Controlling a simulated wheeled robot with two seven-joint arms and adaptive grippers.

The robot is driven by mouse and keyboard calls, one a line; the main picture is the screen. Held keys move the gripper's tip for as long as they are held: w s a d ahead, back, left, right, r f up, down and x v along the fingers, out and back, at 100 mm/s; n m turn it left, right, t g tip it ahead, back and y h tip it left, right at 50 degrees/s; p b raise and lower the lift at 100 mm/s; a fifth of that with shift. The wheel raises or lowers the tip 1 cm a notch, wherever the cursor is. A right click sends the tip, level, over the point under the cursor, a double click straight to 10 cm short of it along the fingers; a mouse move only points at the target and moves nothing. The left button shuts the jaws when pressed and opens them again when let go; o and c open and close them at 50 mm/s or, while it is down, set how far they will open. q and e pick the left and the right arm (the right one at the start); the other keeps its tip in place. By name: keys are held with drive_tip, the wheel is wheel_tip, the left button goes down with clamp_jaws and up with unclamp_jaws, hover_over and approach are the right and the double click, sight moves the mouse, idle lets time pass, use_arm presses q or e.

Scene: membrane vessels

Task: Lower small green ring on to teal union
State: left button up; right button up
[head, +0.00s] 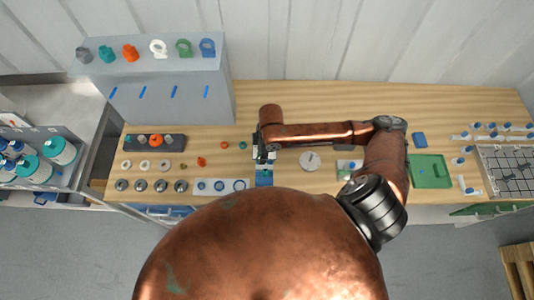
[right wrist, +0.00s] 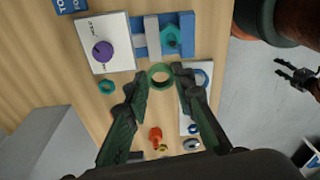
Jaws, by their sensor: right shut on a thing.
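The small green ring (right wrist: 161,77) is held between the fingertips of my right gripper (right wrist: 162,77) in the right wrist view. The teal union (right wrist: 171,36) sits in a blue and grey holder (right wrist: 150,37), just beyond the fingertips in the picture. The ring shows beside the union, not around it; its height above the holder cannot be told. In the head view my right gripper (head: 264,155) is over the blue holder (head: 264,180), and the ring is not clearly visible. My left gripper (right wrist: 290,75) shows small at the right wrist view's right edge, fingers apart and empty.
A white plate with a purple knob (right wrist: 103,51) and a loose teal ring (right wrist: 107,87) lie beside the holder. A white strip with blue rings (head: 222,186) is close by. An orange part (right wrist: 155,134) lies on the table. A grey raised shelf (head: 150,90) stands at the back left.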

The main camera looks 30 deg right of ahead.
sight(266, 170)
drive_tip(key=shift+s+d+n+p, duration=0.15)
drive_tip(key=shift+s+n+p, duration=0.6)
drive_tip(key=shift+s+n, duration=0.4)
drive_tip(key=shift+s+f, duration=0.3)
drive_tip(key=shift+s, duration=0.05)
wheel_tip(266, 170, down, 4)
drive_tip(key=b, duration=0.5)
drive_tip(key=shift+f, duration=0.1)
use_arm(q)
drive_tip(key=shift+w+f+b, duration=0.15)
drive_tip(key=shift+f+b, duration=0.05)
drive_tip(key=shift+f, duration=0.6)
drive_tip(key=shift+w+f+b, duration=0.1)
drive_tip(key=shift+f+b, duration=0.1)
drive_tip(key=shift+f, duration=0.55)
use_arm(e)
drive_tip(key=shift+f, duration=1.8)
drive_tip(key=o, duration=0.8)
